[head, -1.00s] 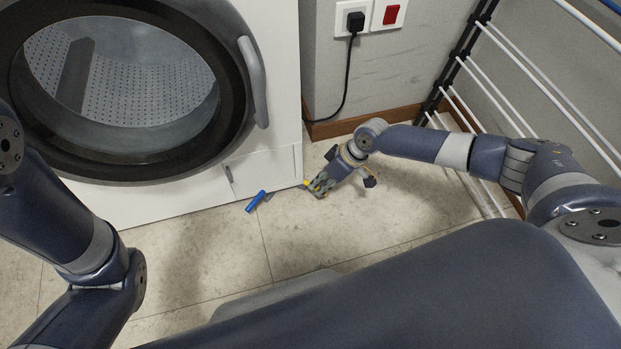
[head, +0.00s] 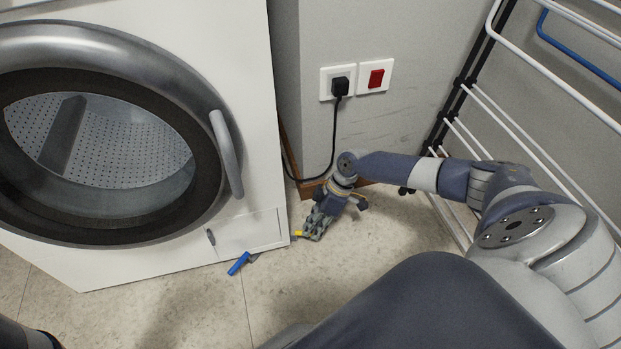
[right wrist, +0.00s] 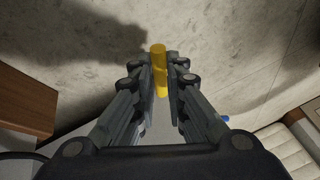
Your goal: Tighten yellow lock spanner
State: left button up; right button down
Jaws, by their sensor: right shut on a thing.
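The yellow lock spanner (right wrist: 159,60) is a yellow rod between the two fingertips of my right gripper (right wrist: 160,85) in the right wrist view. My right gripper is shut on it. In the head view my right gripper (head: 310,230) is low by the washing machine's bottom right corner, and only a small yellow part of the spanner (head: 298,233) shows at its left. The fingers hide the rest, and I cannot tell what its far end touches. My left gripper is out of view.
A white washing machine (head: 255,160) stands at the left, with a blue-handled piece (head: 238,263) by its lower front edge. A black plug and cord (head: 339,88) hang on the wall. A white drying rack (head: 500,110) stands at the right. Floor (head: 200,310) in front is clear.

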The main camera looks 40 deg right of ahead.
dwell(0.3)
jog(key=c, duration=1.6)
grip_release()
jog(key=v, duration=1.2)
jog(key=shift+s+f, duration=0.1)
